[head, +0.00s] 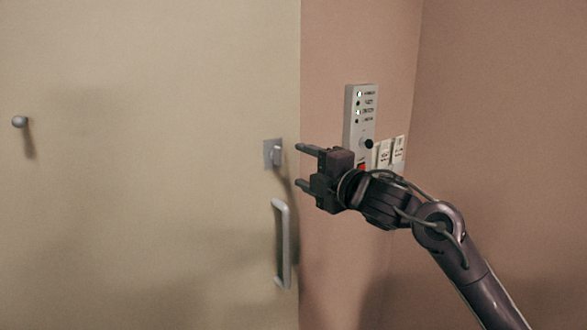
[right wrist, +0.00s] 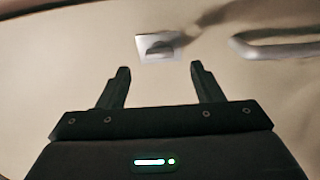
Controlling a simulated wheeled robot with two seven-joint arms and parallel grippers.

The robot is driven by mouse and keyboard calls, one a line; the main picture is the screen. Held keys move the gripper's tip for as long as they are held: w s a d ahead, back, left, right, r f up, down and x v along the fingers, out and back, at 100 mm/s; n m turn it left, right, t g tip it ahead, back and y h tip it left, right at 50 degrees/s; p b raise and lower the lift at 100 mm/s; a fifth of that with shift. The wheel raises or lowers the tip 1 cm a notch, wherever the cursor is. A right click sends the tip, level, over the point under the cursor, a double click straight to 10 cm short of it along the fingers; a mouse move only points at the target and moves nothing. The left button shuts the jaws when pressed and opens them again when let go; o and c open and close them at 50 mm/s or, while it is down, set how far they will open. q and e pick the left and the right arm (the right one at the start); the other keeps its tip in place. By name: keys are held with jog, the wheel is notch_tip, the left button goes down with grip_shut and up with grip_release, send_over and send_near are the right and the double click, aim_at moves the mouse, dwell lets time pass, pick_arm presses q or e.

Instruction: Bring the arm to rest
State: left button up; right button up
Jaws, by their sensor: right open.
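My right gripper (head: 303,167) reaches in from the right in the head view. It is open and empty, with its two fingers pointing left toward the pale door. A small latch (head: 277,155) on a square plate sits on the door just left of the fingertips, and a gap shows between them. In the right wrist view, the open fingers (right wrist: 162,82) point toward the latch (right wrist: 160,47), which lies beyond them. My left gripper is not in view.
A vertical grey handle (head: 281,243) is on the door (head: 150,200) below the latch. A round knob (head: 20,122) is at far left. A control panel (head: 359,120) with green lights and wall switches (head: 391,151) are behind my right gripper on the pinkish wall.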

jog(key=shift+s+d, duration=0.3)
jog(key=shift+s, duration=0.2)
